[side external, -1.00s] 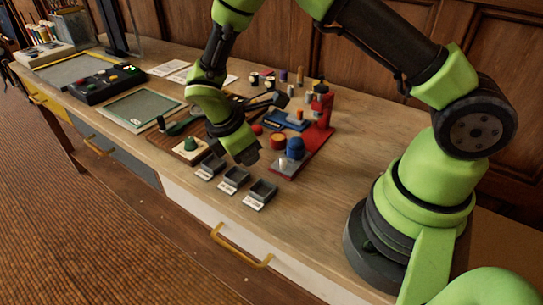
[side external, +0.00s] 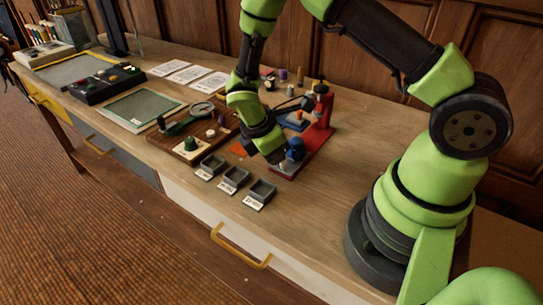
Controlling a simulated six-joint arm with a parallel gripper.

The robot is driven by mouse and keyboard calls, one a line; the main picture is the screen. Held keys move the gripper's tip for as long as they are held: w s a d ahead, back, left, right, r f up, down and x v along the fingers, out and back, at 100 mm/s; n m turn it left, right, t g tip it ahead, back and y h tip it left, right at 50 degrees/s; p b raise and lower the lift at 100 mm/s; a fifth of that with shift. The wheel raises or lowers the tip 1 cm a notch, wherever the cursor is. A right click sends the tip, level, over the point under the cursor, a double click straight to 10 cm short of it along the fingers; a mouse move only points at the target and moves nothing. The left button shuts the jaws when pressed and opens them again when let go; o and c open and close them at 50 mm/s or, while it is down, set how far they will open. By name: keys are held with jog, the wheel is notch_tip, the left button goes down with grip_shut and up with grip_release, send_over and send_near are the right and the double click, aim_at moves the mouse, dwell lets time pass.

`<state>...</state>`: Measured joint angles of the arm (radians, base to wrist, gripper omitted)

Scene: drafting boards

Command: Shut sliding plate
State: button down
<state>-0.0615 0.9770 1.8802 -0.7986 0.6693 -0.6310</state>
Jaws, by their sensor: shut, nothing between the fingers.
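No part can be picked out for certain as the sliding plate. A wooden board (side external: 213,139) with a green lever, a round dial and a pale block with a dark green knob (side external: 190,144) lies left of my gripper.
Three small grey trays with labels line the front edge, the nearest tray (side external: 261,191) just below my gripper. A green framed panel (side external: 142,108) and a black button box (side external: 107,84) lie farther left. Small pegs stand behind my wrist. The table's right part is bare.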

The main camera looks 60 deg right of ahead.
jog(key=d, duration=1)
jog(key=shift+d, duration=0.1)
